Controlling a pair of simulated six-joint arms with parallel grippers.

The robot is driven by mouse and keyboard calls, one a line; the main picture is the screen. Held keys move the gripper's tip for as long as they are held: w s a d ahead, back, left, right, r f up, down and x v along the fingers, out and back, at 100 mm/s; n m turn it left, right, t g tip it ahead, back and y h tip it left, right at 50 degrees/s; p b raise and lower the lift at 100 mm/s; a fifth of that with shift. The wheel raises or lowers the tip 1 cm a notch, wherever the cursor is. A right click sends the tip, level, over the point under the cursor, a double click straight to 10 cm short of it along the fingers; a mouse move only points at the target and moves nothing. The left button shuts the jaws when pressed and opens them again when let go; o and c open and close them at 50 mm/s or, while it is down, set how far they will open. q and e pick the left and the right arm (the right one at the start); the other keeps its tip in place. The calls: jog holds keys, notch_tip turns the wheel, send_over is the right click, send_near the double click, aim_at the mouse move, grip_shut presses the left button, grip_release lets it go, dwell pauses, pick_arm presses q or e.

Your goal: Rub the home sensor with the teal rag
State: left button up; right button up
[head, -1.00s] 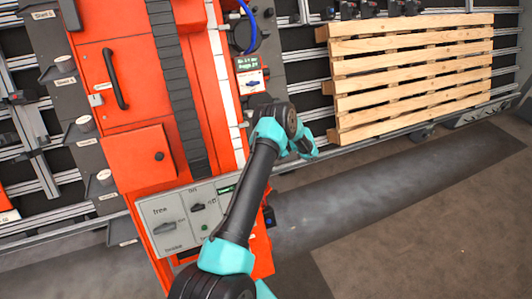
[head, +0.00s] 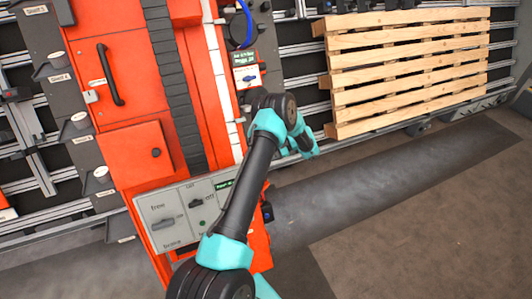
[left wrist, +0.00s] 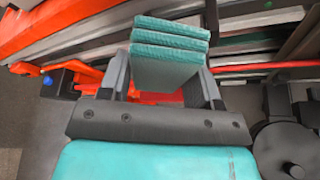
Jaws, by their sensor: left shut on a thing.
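The teal rag (left wrist: 168,50) shows in the left wrist view as a folded, layered block. My left gripper (left wrist: 166,82) is shut on it, one dark finger on each side. In the head view my left arm rises from the bottom in front of the orange machine, and its wrist hides the gripper and rag. A small dark box with a blue spot (head: 267,212) sits on the machine's right side; a similar box (left wrist: 58,82) shows left of the gripper in the left wrist view. I cannot tell whether it is the home sensor. My right gripper is not in view.
The orange machine (head: 112,150) carries a grey switch panel (head: 166,222) low down and a small labelled switch (head: 247,77) higher up. A wooden pallet (head: 410,70) leans on rails at the right. The grey floor (head: 400,215) at lower right is clear.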

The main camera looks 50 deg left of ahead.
pick_arm(q)
jog(key=w+d, duration=0.2)
jog(key=w, duration=0.3)
jog(key=shift+w, duration=0.35)
jog(key=shift+w, duration=0.15)
dwell(0.3)
jog(key=w, duration=0.1)
jog(key=w+d, duration=0.1)
jog(key=shift+w, duration=0.3)
